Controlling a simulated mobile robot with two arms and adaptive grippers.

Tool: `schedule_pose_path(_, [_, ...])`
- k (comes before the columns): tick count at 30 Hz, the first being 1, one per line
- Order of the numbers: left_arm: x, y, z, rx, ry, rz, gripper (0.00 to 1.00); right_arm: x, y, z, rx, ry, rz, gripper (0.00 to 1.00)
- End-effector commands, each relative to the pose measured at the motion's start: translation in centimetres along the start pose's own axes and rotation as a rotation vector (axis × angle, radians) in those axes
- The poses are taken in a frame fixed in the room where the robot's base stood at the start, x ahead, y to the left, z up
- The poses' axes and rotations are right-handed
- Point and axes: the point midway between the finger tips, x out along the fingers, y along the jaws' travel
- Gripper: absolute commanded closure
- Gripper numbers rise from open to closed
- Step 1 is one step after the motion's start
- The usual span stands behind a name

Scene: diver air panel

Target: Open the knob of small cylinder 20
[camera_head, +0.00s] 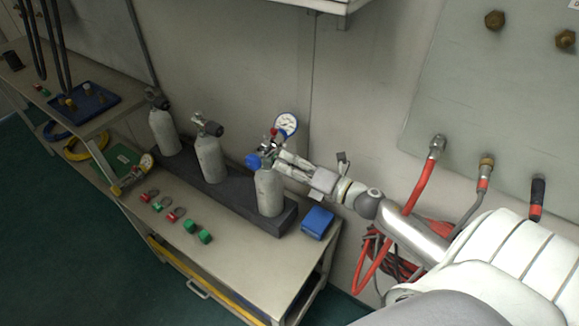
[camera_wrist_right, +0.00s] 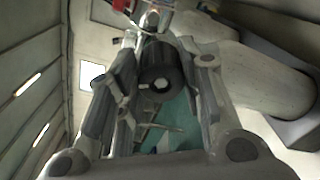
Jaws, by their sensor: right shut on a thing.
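Three small grey cylinders stand in a dark rack (camera_head: 238,209) on the bench. No number is readable on them. The rightmost cylinder (camera_head: 269,195) has a blue knob (camera_head: 253,161) on its left side and a pressure gauge (camera_head: 286,124) behind its top. My right gripper (camera_head: 277,165) reaches in from the right at its valve. In the right wrist view, a black ribbed knob (camera_wrist_right: 159,72) sits between the fingers, and the gripper is shut on it. The gripper hides this knob in the head view. My left gripper is not in view.
The middle cylinder (camera_head: 210,158) and left cylinder (camera_head: 163,132) have black knobs. A blue box (camera_head: 317,222) sits right of the rack. Green blocks (camera_head: 205,236) and small rings lie in front. Red hoses (camera_head: 422,188) hang from the wall panel close to my right arm.

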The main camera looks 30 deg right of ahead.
Motion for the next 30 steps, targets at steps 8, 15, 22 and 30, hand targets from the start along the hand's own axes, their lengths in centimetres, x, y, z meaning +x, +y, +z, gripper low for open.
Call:
schedule_pose_path(8, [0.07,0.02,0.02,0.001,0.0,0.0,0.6,-0.03,-0.06,-0.11,-0.012,0.002,-0.002,0.89])
schedule_pose_path(15, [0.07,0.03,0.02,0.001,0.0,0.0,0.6,-0.03,-0.07,-0.13,-0.01,0.002,-0.002,0.59])
schedule_pose_path(22, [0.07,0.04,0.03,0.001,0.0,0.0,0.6,-0.02,-0.05,-0.08,-0.01,0.001,-0.001,0.42])
schedule_pose_path(30, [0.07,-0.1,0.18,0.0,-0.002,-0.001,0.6,-0.29,-0.07,-0.09,-0.009,0.001,-0.002,0.42])
